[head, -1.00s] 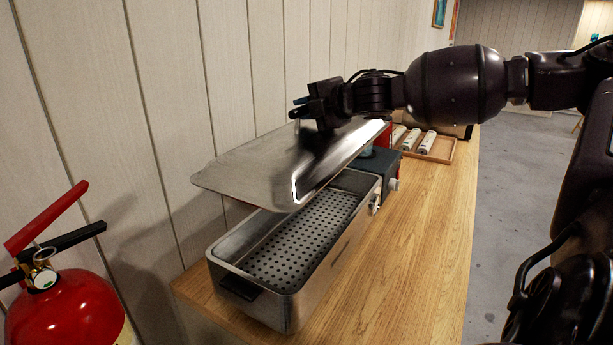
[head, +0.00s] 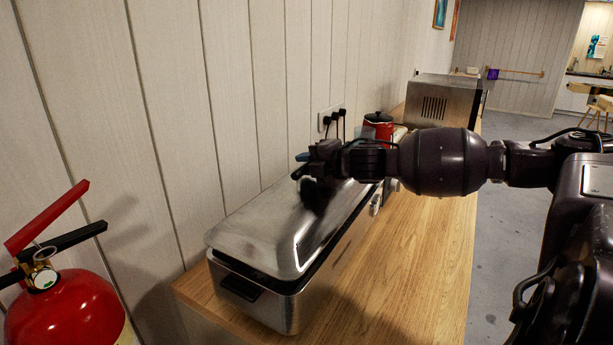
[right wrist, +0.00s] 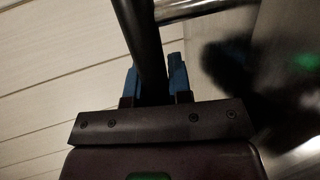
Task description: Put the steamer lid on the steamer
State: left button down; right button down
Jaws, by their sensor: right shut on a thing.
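The steamer lid (head: 270,235) is a long shiny metal sheet with rounded corners. It lies over the top of the metal steamer (head: 285,304) in the head view and covers its opening. A narrow dark gap shows along the near and right rim, so I cannot tell whether it is fully seated. My right gripper (head: 305,166) is above the far part of the lid, shut on its handle. In the right wrist view, the blue-tipped fingers (right wrist: 156,82) close around the dark handle bar (right wrist: 143,40). My left gripper is not in view.
The steamer stands on a wooden counter (head: 415,250) along a panelled wall. A red pot (head: 378,124) and a metal oven-like box (head: 440,98) stand farther back. A red fire extinguisher (head: 65,305) is at the front left. The counter's right side is clear.

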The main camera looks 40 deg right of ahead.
aim_at(307, 177)
jog(key=shift+f, duration=1.4)
jog(key=shift+f, duration=0.2)
jog(key=c, duration=1)
grip_release()
jog(key=shift+c, duration=0.2)
jog(key=shift+r, duration=0.1)
jog(key=shift+s+d+r, duration=0.1)
jog(key=shift+s+r, duration=0.1)
jog(key=shift+s, duration=0.5)
jog(key=shift+p+v, duration=1.3)
jog(key=shift+v, duration=1.6)
jog(key=shift+p+v, duration=0.9)
jog(key=shift+v, duration=1.55)
jog(key=shift+f, duration=0.1)
